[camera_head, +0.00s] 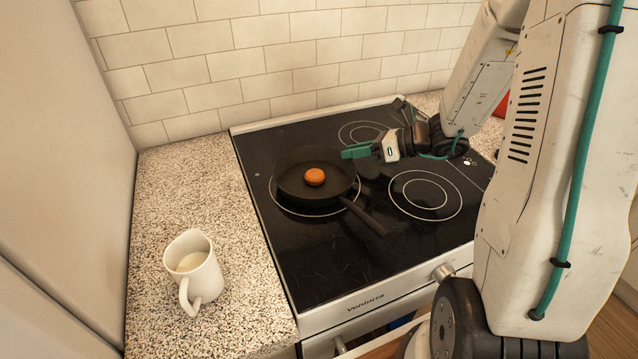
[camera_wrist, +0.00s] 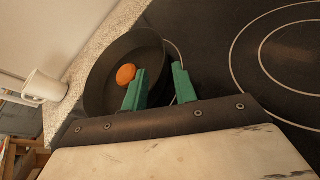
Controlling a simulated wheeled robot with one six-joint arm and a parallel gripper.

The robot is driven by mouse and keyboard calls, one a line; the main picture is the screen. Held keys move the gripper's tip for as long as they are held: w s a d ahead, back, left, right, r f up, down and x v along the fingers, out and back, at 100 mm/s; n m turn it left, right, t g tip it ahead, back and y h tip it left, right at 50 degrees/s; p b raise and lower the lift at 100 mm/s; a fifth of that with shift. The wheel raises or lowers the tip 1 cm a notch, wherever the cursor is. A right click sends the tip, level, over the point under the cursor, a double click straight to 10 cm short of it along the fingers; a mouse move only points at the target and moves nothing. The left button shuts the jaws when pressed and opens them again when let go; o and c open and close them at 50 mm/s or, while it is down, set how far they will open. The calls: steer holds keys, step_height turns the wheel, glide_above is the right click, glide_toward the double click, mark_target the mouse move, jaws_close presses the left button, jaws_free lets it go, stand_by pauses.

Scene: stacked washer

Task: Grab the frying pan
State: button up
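A black frying pan (camera_head: 295,187) sits on the left burner of the stove, with its dark handle (camera_head: 362,213) pointing toward the front right. An orange-brown round item (camera_head: 314,177) lies inside the pan. My gripper (camera_head: 357,151) is beside the pan's far right rim, above the cooktop. In the wrist view the pan (camera_wrist: 106,66) is just beyond the green fingers (camera_wrist: 158,85). The fingers are apart with nothing visible between them. One finger overlaps the pan in that view; I cannot tell whether they touch. The handle is hidden or unclear in the wrist view.
A white mug (camera_head: 196,268) with pale liquid stands on the speckled counter (camera_head: 166,203) left of the stove. The black cooktop (camera_head: 300,262) is clear in front of the pan, and the right front burner (camera_head: 425,194) is empty. A tiled wall (camera_head: 240,60) is behind.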

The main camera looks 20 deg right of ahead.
mark_target(330, 150)
steer(key=x, duration=0.6)
steer(key=shift+w+r, duration=0.2)
steer(key=shift+w, duration=0.35)
jaws_close()
